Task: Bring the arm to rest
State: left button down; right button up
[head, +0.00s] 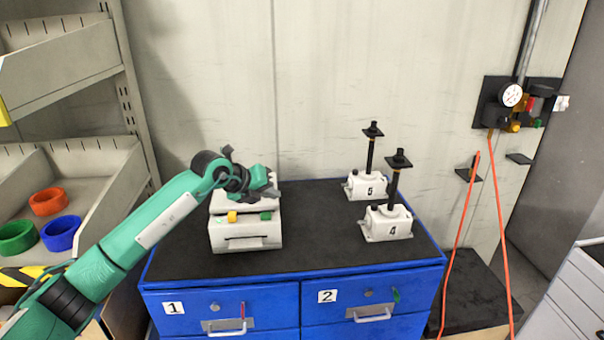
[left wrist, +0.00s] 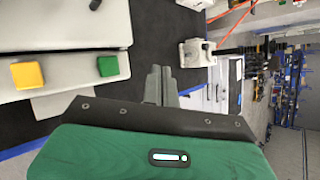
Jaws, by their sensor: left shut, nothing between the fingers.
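My left arm comes in from the left in the head view, green with dark joints. My left gripper (head: 268,190) is shut and empty, just above the white box (head: 245,234) with a yellow button and a green button. In the left wrist view the shut fingers (left wrist: 160,84) point past the box's right side over the dark cabinet top. I cannot tell whether the gripper touches the box. Two screw jacks stand upright on the right of the cabinet: jack 5 (head: 366,188) behind and jack 4 (head: 387,222) in front. My right gripper is not in view.
The blue cabinet (head: 225,300) has drawers labelled 1 and 2, with a dark top. The top is clear between box and jacks. A shelf (head: 65,60) with coloured rings stands left. Orange hoses (head: 462,240) hang at right below a wall-mounted gauge (head: 511,95).

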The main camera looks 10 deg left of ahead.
pick_arm(q)
jog(key=s+d+r+n+t+h, duration=0.3)
jog(key=s+d+n+t+h, duration=0.3)
jog(key=s+d+h, duration=0.5)
jog(key=s+a+f+n+t+y, duration=0.1)
jog(key=s+a+f+n+y, duration=0.6)
jog(key=n+y, duration=0.4)
jog(key=s+a+f+n+t+y, duration=0.1)
jog(key=s+a+f+n+y, duration=0.55)
jog(key=n, duration=0.65)
jog(key=s+f+n+g, duration=0.1)
jog(key=s+f+g, duration=0.6)
jog(key=s, duration=0.5)
jog(key=s+f+n+g, duration=0.1)
jog(key=s+f+g, duration=0.4)
jog(key=s+f, duration=0.55)
notch_tip(320, 180, down, 29)
jog(key=s+g, duration=0.2)
jog(key=s+a+f, duration=0.2)
jog(key=s+f, duration=0.7)
jog(key=f, duration=0.1)
jog(key=s+a+f, duration=0.1)
jog(key=s+f, duration=0.9)
jog(key=shift+a+f+m+g, duration=0.2)
jog(key=shift+a+m+g, duration=0.1)
jog(key=shift+a+g, duration=0.1)
